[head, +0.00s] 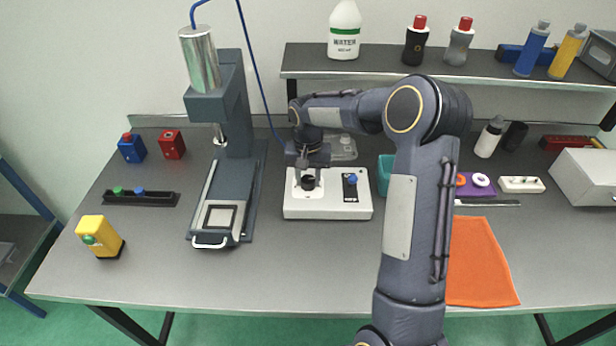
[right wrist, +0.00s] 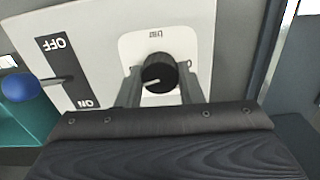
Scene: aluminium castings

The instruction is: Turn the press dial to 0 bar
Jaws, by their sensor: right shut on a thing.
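The press dial is a round black knob (head: 308,182) on the left part of a white control box (head: 328,208). It also shows in the right wrist view (right wrist: 158,74), with a light pointer line on its face and small lettering on the white plate above it. My right gripper (head: 306,172) comes down over the dial from above, and in the right wrist view its two fingers (right wrist: 160,88) are shut on the knob's sides. The scale marks around the knob are too small or hidden to read. My left gripper is not in view.
A blue-tipped lever on a black ON/OFF plate (head: 350,190) sits right of the dial on the same box. The press (head: 228,140) stands to the left. A teal container (head: 385,170) is close on the right, partly behind my arm. An orange cloth (head: 480,262) lies further right.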

